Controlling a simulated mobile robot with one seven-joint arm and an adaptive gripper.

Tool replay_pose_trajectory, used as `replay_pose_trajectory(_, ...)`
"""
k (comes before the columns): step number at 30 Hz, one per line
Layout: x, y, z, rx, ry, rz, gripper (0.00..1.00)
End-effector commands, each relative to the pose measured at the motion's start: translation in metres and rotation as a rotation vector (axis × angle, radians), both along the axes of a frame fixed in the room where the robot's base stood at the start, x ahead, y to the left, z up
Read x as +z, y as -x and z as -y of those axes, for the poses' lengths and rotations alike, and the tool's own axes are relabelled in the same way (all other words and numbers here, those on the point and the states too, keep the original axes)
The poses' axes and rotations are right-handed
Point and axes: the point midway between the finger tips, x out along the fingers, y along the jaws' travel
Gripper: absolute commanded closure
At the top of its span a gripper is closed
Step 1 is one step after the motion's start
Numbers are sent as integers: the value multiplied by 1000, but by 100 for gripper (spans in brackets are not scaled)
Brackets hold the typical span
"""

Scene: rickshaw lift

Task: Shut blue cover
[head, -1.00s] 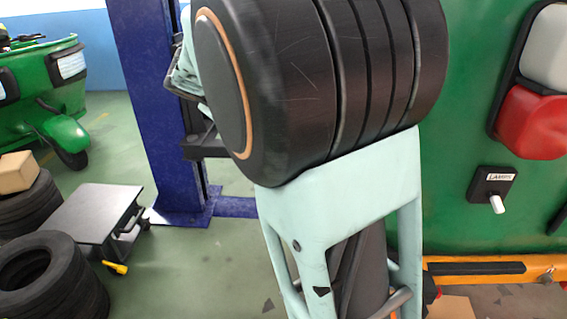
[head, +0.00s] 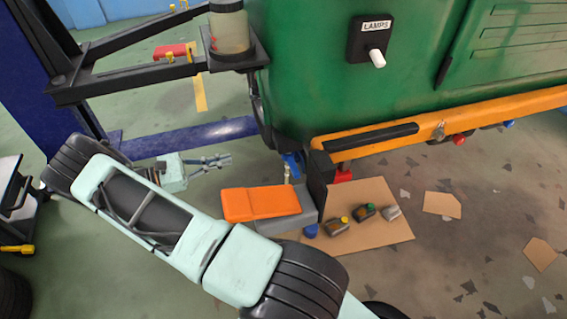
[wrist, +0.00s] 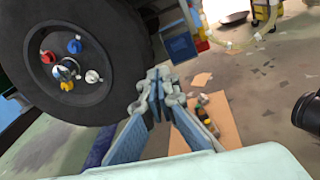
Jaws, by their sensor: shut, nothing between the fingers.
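A small blue piece (head: 292,162) shows low at the green vehicle's corner in the head view, beside an upright black box. A blue panel (wrist: 179,46) hangs near the wheel at the top of the wrist view. I cannot tell for sure that they are the same part, or whether either is the blue cover and how far open it stands. My gripper (head: 222,160) is shut and empty, left of the blue piece and apart from it. In the wrist view my gripper (wrist: 157,78) points toward the space beside the wheel, below the blue panel.
A black wheel (wrist: 95,98) with coloured nuts is close on the left. A lift arm (head: 140,78) crosses above.

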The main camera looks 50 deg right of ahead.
Motion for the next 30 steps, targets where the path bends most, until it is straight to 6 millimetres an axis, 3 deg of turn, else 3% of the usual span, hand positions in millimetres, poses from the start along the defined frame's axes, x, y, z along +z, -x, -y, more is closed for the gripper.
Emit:
replay_pose_trajectory(1,-18,11,2,-20,16,-61,100)
replay_pose_trajectory(3,-30,23,4,-44,32,-126,100)
replay_pose_trajectory(8,-43,37,6,-75,51,-206,100)
replay_pose_trajectory(14,-42,49,20,-84,54,-222,100)
replay_pose_trajectory(30,-33,99,111,-81,53,-218,100)
